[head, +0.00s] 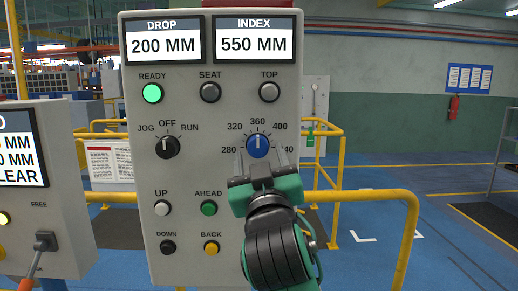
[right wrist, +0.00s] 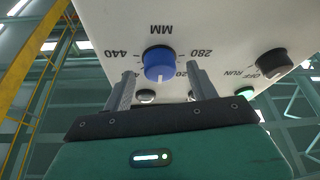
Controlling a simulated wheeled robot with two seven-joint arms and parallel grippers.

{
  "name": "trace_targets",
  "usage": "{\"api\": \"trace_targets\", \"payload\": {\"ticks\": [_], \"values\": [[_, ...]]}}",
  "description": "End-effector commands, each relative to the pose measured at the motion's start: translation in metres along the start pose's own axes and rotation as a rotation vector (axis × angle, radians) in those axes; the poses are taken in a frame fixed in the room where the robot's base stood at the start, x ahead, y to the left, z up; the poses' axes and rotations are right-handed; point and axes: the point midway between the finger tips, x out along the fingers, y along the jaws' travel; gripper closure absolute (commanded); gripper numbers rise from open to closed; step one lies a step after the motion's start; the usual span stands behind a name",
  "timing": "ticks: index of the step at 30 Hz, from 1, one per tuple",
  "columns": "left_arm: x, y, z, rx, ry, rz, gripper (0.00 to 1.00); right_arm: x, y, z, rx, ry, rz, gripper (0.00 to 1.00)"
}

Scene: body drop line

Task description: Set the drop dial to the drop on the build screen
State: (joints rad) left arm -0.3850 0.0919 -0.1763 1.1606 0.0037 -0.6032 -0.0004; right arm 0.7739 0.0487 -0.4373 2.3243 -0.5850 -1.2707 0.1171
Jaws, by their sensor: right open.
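The drop dial (head: 258,145) is a blue knob on the grey panel, with a scale from 280 past 320, 360 and 400. Its white mark points up at about 360. It also shows upside down in the right wrist view (right wrist: 159,64). My right gripper (head: 260,158) is open, its fingers on either side of the dial and apart from it. The build screen (head: 18,160) at the left is cut off by the picture edge; only "MM" line ends and "LEAR" show. My left gripper is not in view.
The grey panel (head: 190,260) has a screen (head: 166,44) reading DROP 200 MM, a lit green READY lamp (head: 152,93), a black OFF/RUN selector (head: 167,146) and several buttons. A yellow rail (head: 370,195) stands right of it. A lever (head: 44,242) is at the lower left.

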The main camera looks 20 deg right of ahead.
Motion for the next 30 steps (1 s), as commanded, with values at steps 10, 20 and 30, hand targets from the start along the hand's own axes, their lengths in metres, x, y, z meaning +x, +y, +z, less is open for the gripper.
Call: {"api": "trace_targets", "payload": {"ticks": [10, 20, 30], "values": [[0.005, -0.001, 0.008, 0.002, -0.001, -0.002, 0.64, 0.017, 0.001, 0.0, 0.001, 0.001, 0.001, 0.41], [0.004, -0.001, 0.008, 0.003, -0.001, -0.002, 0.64, 0.017, 0.0, 0.0, 0.001, 0.0, 0.0, 0.76], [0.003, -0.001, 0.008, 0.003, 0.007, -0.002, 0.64, 0.017, 0.001, -0.001, -0.013, -0.001, -0.006, 0.86]]}}
